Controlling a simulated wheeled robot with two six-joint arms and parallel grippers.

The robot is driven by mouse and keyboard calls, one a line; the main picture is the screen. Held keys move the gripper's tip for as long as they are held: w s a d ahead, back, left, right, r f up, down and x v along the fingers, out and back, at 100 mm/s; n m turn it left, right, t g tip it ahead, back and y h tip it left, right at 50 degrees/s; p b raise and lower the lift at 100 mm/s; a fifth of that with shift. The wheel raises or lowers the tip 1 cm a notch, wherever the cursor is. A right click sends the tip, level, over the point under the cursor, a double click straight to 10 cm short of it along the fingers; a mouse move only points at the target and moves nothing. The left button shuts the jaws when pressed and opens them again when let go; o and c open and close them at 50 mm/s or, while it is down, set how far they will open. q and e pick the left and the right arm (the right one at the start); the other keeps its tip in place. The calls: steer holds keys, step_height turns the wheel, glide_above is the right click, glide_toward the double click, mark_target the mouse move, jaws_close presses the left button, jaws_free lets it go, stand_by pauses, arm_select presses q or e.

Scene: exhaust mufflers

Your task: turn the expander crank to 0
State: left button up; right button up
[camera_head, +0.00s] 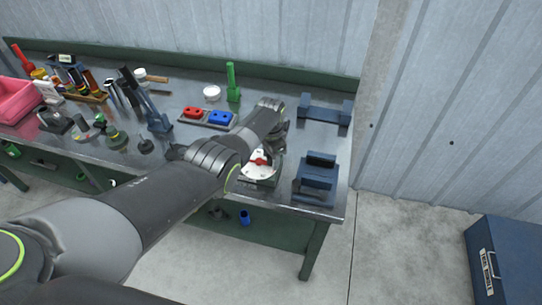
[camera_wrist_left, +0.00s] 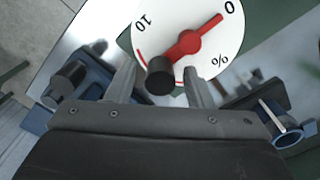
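The expander dial (camera_head: 256,170) is a white round face near the front right of the bench, partly covered by my left arm in the head view. In the left wrist view the dial (camera_wrist_left: 212,50) shows 10, 0 and %. Its red crank (camera_wrist_left: 190,41) lies diagonally; the far tip points close to the 0, and a black knob (camera_wrist_left: 160,76) is at the near end. My left gripper (camera_wrist_left: 159,68) is open, its fingers apart on either side of the knob in the picture. I cannot tell whether either finger touches it. My right gripper is out of view.
Blue metal blocks (camera_head: 316,180) stand right of the dial, with a blue bracket (camera_head: 325,112) behind. A tray with red and blue pieces (camera_head: 207,117) and a green upright piece (camera_head: 233,83) lie behind left. A blue toolbox (camera_head: 513,258) is on the floor at right.

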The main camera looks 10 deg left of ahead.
arm_select(q)
steer(key=shift+r, duration=0.1)
steer(key=shift+r, duration=0.3)
step_height(320, 180, up, 5)
steer(key=shift+f+p, duration=0.2)
steer(key=shift+p, duration=0.7)
step_height(320, 180, up, 12)
steer(key=b, duration=0.2)
